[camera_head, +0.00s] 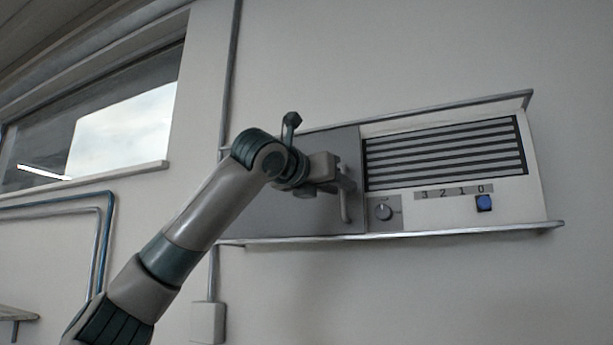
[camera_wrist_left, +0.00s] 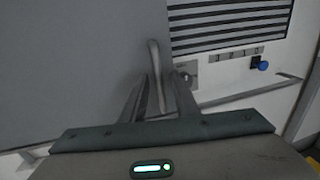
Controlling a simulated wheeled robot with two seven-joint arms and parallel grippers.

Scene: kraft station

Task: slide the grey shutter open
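The grey shutter (camera_head: 275,217) is a flat panel between two rails, covering the left part of the wall unit. An upright pale bar handle (camera_head: 345,207) stands near its right edge. In the left wrist view the shutter (camera_wrist_left: 75,65) fills the left side, with the handle (camera_wrist_left: 154,62) right of it. My left gripper (camera_head: 339,180) is at the handle. In the wrist view its two fingers (camera_wrist_left: 160,88) stand on either side of the bar, apparently open with a gap. Contact is not clear. My right gripper is out of view.
Right of the shutter are a slatted vent (camera_head: 445,155), a round knob (camera_head: 384,211), and a blue slider (camera_head: 484,203) under the 0 of a 3-2-1-0 scale. An upper rail (camera_head: 450,112) and lower rail (camera_head: 450,232) border the unit.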

